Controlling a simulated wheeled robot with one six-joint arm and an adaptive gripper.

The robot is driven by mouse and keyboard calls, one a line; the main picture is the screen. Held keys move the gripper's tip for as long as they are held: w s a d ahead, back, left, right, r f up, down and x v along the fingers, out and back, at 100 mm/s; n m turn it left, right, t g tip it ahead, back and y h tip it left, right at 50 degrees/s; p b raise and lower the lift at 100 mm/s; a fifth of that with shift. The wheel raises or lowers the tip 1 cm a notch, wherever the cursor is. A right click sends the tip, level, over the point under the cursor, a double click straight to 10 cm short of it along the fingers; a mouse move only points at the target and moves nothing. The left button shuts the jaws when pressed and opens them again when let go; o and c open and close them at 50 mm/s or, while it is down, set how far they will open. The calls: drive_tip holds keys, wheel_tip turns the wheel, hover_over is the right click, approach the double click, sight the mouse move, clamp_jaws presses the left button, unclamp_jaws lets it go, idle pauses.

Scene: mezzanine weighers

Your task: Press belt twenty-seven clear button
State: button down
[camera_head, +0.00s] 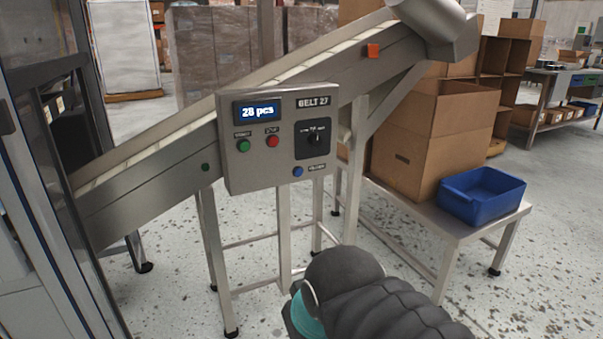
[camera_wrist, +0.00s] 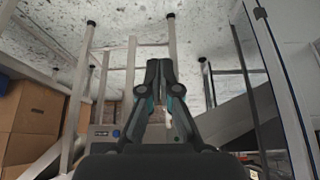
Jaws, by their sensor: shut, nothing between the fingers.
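The grey control panel (camera_head: 262,172) marked "BELT 27" is mounted on the side of the sloping conveyor in the head view. Its blue-lit display (camera_head: 257,110) reads "28 pcs". Below are a green button (camera_head: 243,146), a red button (camera_head: 272,141) and a black rotary switch (camera_head: 313,138). A blue button (camera_head: 298,171) sits at the lower right beside a small label I cannot read clearly. In the wrist view, my gripper (camera_wrist: 160,66) is shut and empty, its fingertips apart from the panel. The panel (camera_wrist: 103,133) and blue button (camera_wrist: 116,133) show there at lower left.
The conveyor (camera_head: 150,166) stands on metal legs over a speckled floor. Right of it, a low metal table (camera_head: 418,212) holds cardboard boxes (camera_head: 440,135) and a blue bin (camera_head: 482,194). A dark-framed machine (camera_head: 35,190) stands at left.

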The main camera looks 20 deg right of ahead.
sight(299, 172)
drive_tip(key=w+d+r+m+t+b, duration=0.1)
drive_tip(key=w+d+m+b, duration=0.1)
drive_tip(key=w+d, duration=0.4)
drive_tip(key=w+d+r+m+t+b, duration=0.1)
drive_tip(key=w+d+m+b, duration=0.2)
drive_tip(key=w+d, duration=0.4)
drive_tip(key=w+d+r+m+t+b, duration=0.1)
drive_tip(key=w+d+b, duration=0.4)
drive_tip(key=w, duration=1.3)
drive_tip(key=shift+w+d+r+m+h, duration=0.3)
drive_tip(key=shift+d+r+m, duration=0.25)
drive_tip(key=shift+d+m, duration=0.5)
drive_tip(key=shift+a, duration=0.15)
drive_tip(key=shift+w+a+p, duration=0.15)
drive_tip(key=shift+w+p, duration=2.15)
drive_tip(key=shift+w, duration=2.1)
drive_tip(key=shift+w, duration=0.15)
drive_tip(key=shift+w+p, duration=0.3)
